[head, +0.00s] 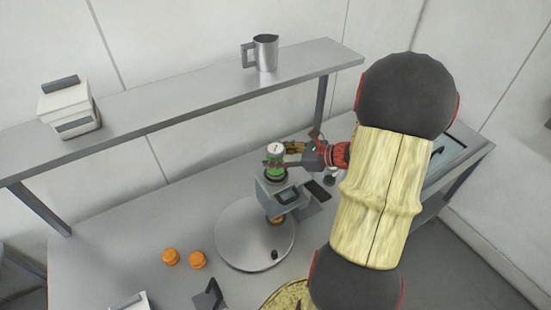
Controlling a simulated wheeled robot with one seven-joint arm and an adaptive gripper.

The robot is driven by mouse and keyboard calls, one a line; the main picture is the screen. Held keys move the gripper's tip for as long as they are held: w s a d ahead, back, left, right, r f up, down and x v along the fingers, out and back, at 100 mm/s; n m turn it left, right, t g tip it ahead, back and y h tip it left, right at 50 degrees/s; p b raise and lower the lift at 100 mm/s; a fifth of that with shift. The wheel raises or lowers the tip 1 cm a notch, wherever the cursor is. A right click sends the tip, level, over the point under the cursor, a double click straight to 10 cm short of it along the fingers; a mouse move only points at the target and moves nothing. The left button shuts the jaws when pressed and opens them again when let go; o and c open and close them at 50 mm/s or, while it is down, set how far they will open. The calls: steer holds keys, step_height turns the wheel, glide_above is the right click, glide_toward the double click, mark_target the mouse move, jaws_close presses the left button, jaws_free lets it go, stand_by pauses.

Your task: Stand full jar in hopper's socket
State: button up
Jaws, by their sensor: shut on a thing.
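The jar (275,149), with a white top and green contents, is upright at the top of the grey hopper (265,197). My gripper (275,164) reaches in from the right and is shut on the jar. The hopper's socket is mostly hidden under the jar and fingers. I cannot tell whether the jar's base is seated in it or just above it.
Two orange rounds (198,260) sit on the table to the left. A shelf (190,105) behind holds a metal jug (265,54) and a white box (68,105).

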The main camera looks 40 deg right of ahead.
steer(key=shift+f, duration=0.7)
steer(key=shift+f, duration=0.15)
steer(key=o, duration=1.3)
